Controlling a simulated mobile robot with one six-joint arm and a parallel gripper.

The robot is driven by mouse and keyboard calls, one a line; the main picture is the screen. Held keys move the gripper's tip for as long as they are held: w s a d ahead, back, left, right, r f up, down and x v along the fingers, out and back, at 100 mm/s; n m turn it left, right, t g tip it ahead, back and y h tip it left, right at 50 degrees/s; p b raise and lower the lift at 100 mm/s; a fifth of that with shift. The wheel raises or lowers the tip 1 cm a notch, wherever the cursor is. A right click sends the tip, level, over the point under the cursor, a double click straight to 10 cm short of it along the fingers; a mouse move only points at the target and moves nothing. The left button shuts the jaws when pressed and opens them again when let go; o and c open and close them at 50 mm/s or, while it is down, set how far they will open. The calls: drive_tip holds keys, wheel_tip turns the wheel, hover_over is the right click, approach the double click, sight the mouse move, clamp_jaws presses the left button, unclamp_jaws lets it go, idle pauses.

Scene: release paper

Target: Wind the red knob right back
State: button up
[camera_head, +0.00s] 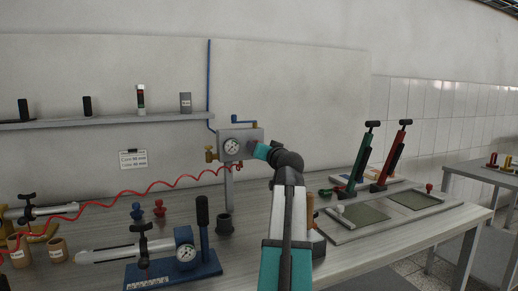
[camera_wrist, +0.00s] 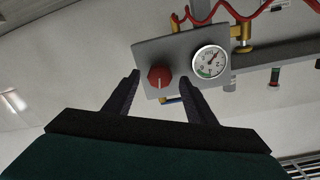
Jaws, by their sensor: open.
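The red knob (camera_wrist: 160,77) sits on the face of a grey regulator box (camera_wrist: 143,52) in the wrist view. A pale line marks its face. My gripper (camera_wrist: 160,82) is open, with its two dark fingers apart on either side of the knob; I cannot tell whether they touch it. A round dial gauge (camera_wrist: 209,62) is beside the knob.
A brass valve (camera_head: 210,154) and red coiled hose (camera_head: 150,190) are left of the box. A blue pump base (camera_head: 185,262) with black lever stands in front. A red-handled press (camera_head: 391,155) and a green-handled one (camera_head: 361,160) stand right, behind a tray (camera_head: 345,235).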

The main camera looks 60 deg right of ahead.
drive_tip(key=v, duration=1.1)
drive_tip(key=shift+p, duration=0.45)
drive_tip(key=shift+s+f, duration=0.1)
